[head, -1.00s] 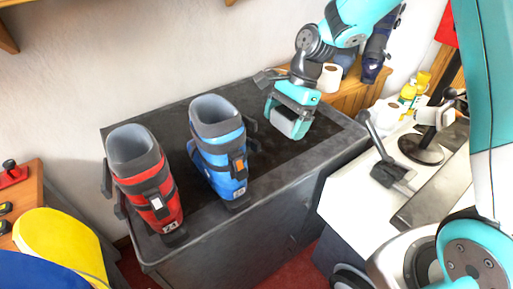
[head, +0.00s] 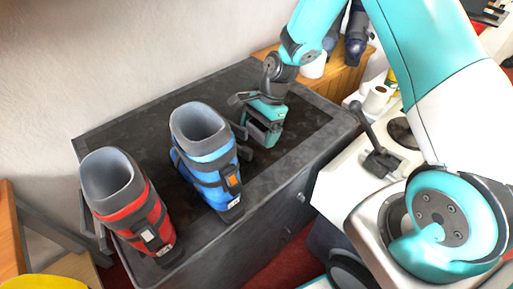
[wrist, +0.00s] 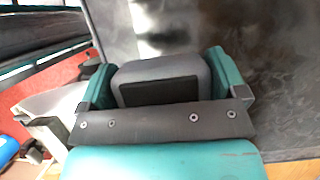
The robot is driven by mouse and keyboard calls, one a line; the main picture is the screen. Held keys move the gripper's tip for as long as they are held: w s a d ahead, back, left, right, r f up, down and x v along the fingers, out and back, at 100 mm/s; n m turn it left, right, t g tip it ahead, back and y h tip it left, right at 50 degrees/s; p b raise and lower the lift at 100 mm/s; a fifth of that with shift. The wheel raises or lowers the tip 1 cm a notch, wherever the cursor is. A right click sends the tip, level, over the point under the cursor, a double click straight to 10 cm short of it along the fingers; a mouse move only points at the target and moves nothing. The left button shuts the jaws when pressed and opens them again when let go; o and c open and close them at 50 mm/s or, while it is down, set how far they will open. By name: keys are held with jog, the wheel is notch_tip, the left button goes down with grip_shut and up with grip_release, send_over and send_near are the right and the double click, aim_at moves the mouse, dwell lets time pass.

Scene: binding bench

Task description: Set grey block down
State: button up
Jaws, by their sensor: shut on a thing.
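The grey block (wrist: 162,70) is a rounded block between the two teal fingers in the wrist view. My gripper (wrist: 168,85) is shut on it. In the head view my gripper (head: 262,130) is over the dark bench top (head: 302,128), right of the blue boot. The block (head: 258,134) is mostly hidden there by the fingers. I cannot tell whether its underside touches the bench top.
A blue ski boot (head: 205,160) and a red ski boot (head: 125,205) stand on the bench to the left. A white counter (head: 345,185) with a black-handled device (head: 378,155) is to the right. Bare bench top lies behind the gripper and to its right.

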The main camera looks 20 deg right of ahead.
aim_at(255, 161)
notch_tip(255, 161, down, 9)
jog(key=shift+f+p, duration=0.1)
jog(key=shift+p, duration=0.85)
jog(key=shift+f, duration=0.15)
jog(key=o, duration=0.7)
